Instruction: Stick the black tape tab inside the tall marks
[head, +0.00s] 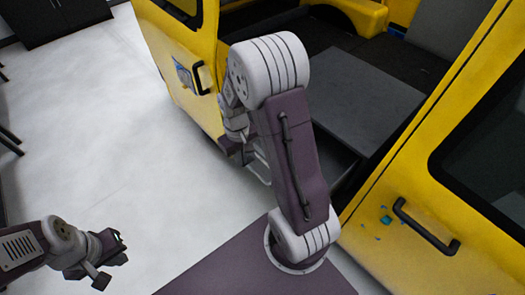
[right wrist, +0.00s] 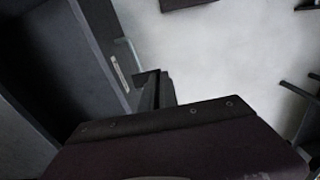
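Small teal marks (head: 386,220) sit on the yellow door at the right of the head view, left of its black handle. They are too small for me to tell their shapes. I cannot make out a black tape tab in either view. My left gripper (head: 112,262) is at the lower left, over the pale floor, with its fingers apart and nothing seen between them. My right gripper (head: 230,148) is by the far yellow door, partly hidden behind its own arm. In the right wrist view its dark finger part (right wrist: 157,90) shows, but not whether it is open.
A yellow vehicle with a dark, open interior (head: 365,100) fills the right side. A black handle (head: 425,228) sticks out of the near door. The far door has a handle (head: 199,78) and a blue sticker (head: 183,75). A black cabinet (head: 50,18) stands far left.

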